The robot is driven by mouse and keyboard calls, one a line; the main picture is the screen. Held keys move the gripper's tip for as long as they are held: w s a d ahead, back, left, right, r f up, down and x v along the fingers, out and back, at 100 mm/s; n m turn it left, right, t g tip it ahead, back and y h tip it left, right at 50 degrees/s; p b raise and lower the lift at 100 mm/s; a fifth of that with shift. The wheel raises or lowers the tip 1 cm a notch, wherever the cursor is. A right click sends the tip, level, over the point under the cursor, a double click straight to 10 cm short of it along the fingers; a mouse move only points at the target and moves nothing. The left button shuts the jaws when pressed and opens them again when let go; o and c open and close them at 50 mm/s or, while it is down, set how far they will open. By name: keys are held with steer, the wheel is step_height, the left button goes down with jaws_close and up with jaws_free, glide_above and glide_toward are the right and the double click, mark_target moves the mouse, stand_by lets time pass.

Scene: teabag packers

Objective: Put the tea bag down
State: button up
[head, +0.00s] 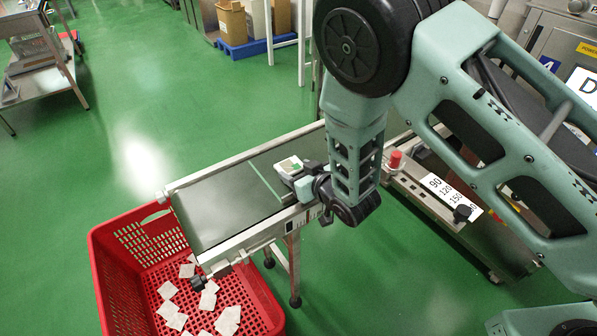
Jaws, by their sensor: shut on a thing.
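My gripper (297,188) is over the belt of a conveyor (225,208), close to the belt's near side rail. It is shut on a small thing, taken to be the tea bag. The fingertips are small and partly hidden by my wrist, so the tea bag's outline is not clear. Several white tea bags (228,318) lie scattered in a red crate (122,233) below the conveyor's left end.
A thin pale green bar or line (266,183) crosses the belt just left of my gripper. A red knob (396,158) and a number scale (450,193) stand to the right. A steel table (45,60) is at the far left. The green floor between is clear.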

steer(key=shift+f, duration=0.15)
steer(key=o, duration=0.9)
